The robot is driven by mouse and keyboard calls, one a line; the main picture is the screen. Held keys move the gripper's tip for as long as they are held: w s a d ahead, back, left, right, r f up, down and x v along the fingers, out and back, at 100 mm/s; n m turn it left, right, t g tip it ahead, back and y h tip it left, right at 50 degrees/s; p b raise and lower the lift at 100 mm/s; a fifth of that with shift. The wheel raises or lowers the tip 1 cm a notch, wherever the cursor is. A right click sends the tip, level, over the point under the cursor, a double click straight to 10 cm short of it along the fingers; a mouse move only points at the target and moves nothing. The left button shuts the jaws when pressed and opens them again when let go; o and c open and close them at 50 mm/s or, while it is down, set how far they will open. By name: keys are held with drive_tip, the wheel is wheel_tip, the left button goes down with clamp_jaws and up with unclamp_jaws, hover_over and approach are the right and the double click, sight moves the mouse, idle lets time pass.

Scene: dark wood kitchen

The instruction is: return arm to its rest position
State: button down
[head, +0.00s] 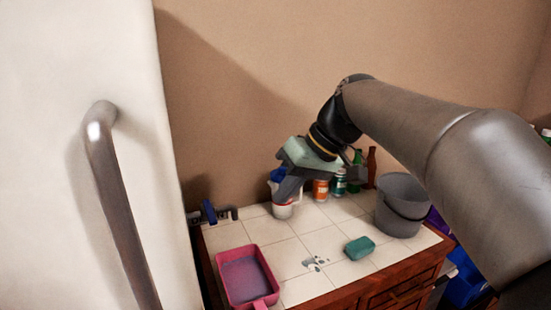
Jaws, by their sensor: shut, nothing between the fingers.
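My arm reaches in from the right, over the white tiled counter (280,234). My gripper (283,193) is at the end of it, pointing down and to the left, shut and empty. Its fingers overlap a white container with blue on it (283,211) near the wall. I cannot tell from this view whether they touch it. The gripper and wrist hide part of the counter's back row.
A pink tray (221,262) lies at the front left, a green sponge (360,248) at the front middle. A grey bucket (402,205) stands right, with several bottles (371,168) behind. A white door with a metal handle (112,200) fills the left.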

drive_tip(key=s+d+f+m+h, duration=0.3)
drive_tip(key=s+d+f, duration=0.4)
drive_tip(key=f, duration=0.5)
drive_tip(key=s+d+f+m+h, duration=0.3)
drive_tip(key=s+d+f, duration=0.4)
drive_tip(key=s+f, duration=0.4)
drive_tip(key=shift+s+d+f+m, duration=0.3)
drive_tip(key=shift+s+f, duration=0.1)
drive_tip(key=shift+s, duration=0.15)
